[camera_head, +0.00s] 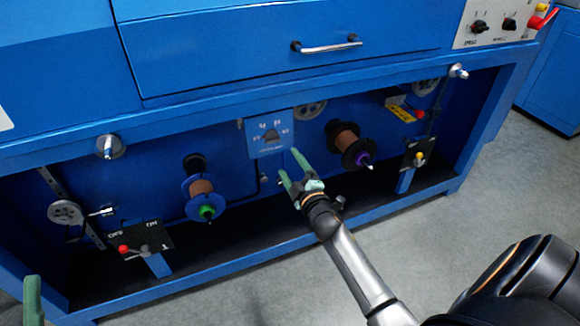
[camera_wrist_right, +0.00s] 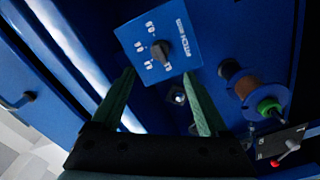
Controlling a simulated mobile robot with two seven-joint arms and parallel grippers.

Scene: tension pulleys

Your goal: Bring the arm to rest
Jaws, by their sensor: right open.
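My right arm (camera_head: 358,270) reaches up from the lower right in the head view. My right gripper (camera_head: 289,162) is open, with its green fingers apart and nothing between them. It is just below the blue dial plate (camera_head: 269,150) with a dark knob (camera_head: 270,136). In the right wrist view the plate (camera_wrist_right: 178,22) and knob (camera_wrist_right: 160,52) show beyond the spread fingertips (camera_wrist_right: 159,75); I see no contact. Of my left gripper (camera_head: 33,300), only a green finger shows at the lower left edge, so its opening is hidden.
A lever plate (camera_head: 140,240) is lower left. The blue frame's lower beam (camera_head: 235,268) runs below; grey floor (camera_head: 490,220) is clear in front.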

